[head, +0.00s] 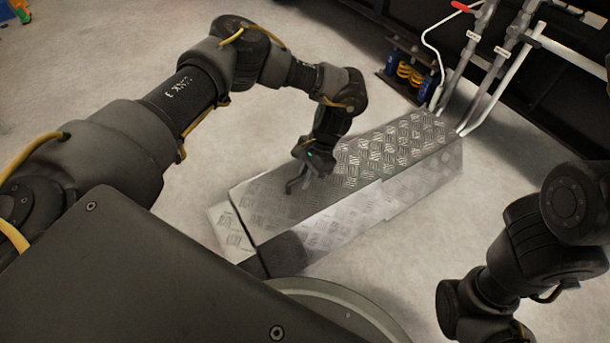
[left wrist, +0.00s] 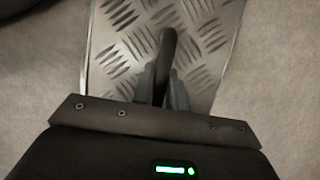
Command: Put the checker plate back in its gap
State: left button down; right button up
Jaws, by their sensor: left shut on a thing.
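The checker plate (head: 285,205) is a silver diamond-tread sheet, on top of a long low tread-plate run on the floor. My left gripper (head: 305,182) is over its near half, pointing down. In the left wrist view the fingers (left wrist: 163,88) are shut on a dark bar-like handle (left wrist: 168,52) standing up from the plate, whose tread (left wrist: 120,35) shows below. The plate appears level with or slightly above the run; I cannot tell whether it is seated. The gap is not visible as an opening. My right arm shows at the right, but its fingers do not.
The run's far tread top (head: 410,140) extends toward white and grey pipes (head: 500,75). A lower tread piece (head: 230,232) shows at its near left end. A small unit with yellow coils (head: 408,74) stands behind. Pale concrete floor (head: 310,30) lies clear around.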

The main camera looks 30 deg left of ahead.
aim_at(306, 191)
pick_arm(q)
jog(key=shift+f+b, duration=1.6)
jog(key=shift+f, duration=0.2)
jog(key=shift+r, duration=0.1)
jog(key=c, duration=1.4)
grip_release()
